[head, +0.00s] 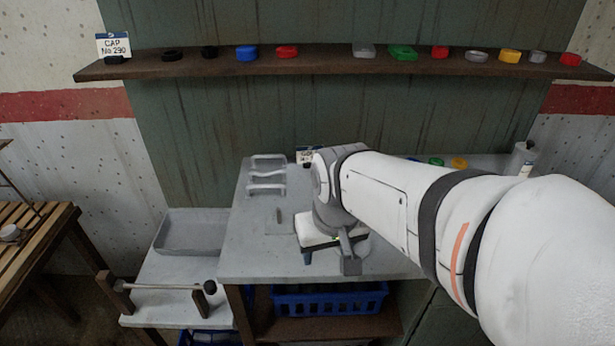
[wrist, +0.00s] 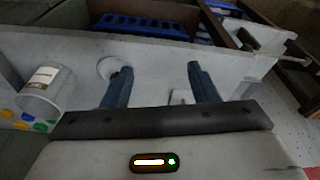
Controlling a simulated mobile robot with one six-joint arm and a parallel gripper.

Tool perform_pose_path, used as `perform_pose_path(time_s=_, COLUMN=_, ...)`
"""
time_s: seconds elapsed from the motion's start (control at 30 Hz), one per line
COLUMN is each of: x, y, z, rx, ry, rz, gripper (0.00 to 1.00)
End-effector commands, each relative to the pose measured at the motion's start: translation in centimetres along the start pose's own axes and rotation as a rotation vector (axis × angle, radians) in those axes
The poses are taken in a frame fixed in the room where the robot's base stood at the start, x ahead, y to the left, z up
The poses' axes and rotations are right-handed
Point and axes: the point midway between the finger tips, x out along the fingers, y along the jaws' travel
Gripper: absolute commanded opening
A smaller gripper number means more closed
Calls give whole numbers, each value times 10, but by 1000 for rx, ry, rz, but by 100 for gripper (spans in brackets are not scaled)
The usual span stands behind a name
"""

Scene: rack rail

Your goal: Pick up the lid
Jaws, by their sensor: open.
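A pale round disc (wrist: 107,66), which looks like a lid, lies flat on the pale table in the wrist view, beside my left fingertip. My gripper (wrist: 161,76) is open and empty, with its two blue fingers spread apart over the table. The disc is not between the fingers. I cannot tell the height of the fingertips above the table. In the head view my gripper (head: 308,256) shows only in part, under my wrist above the table (head: 250,245). My arm hides the disc there.
A shelf (head: 220,69) along the wall holds several coloured caps. A labelled white cup (wrist: 45,90) stands near coloured caps on the table. White handles (head: 267,175) lie at the table's back left. A blue basket (head: 330,301) sits below. A grey tray (head: 190,232) is left.

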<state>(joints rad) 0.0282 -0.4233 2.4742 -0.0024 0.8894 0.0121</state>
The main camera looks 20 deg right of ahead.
Motion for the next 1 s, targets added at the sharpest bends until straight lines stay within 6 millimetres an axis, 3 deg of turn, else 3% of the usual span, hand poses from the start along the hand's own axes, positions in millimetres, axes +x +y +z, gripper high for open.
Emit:
perform_pose_path(time_s=0.23, x=22, y=43, z=-55, rx=197, ry=-100, rz=24, gripper=75)
perform_pose_path(time_s=0.43, x=53, y=85, z=-85, rx=348, ry=-165, rz=38, gripper=91)
perform_pose_path(time_s=0.53, x=65, y=99, z=-92, rx=396, ry=-186, rz=41, gripper=99)
perform_pose_path(time_s=0.63, x=73, y=107, z=-95, rx=423, ry=-197, rz=43, gripper=100)
perform_pose_path(time_s=1.0, x=110, y=110, z=-91, rx=432, ry=-202, rz=44, gripper=100)
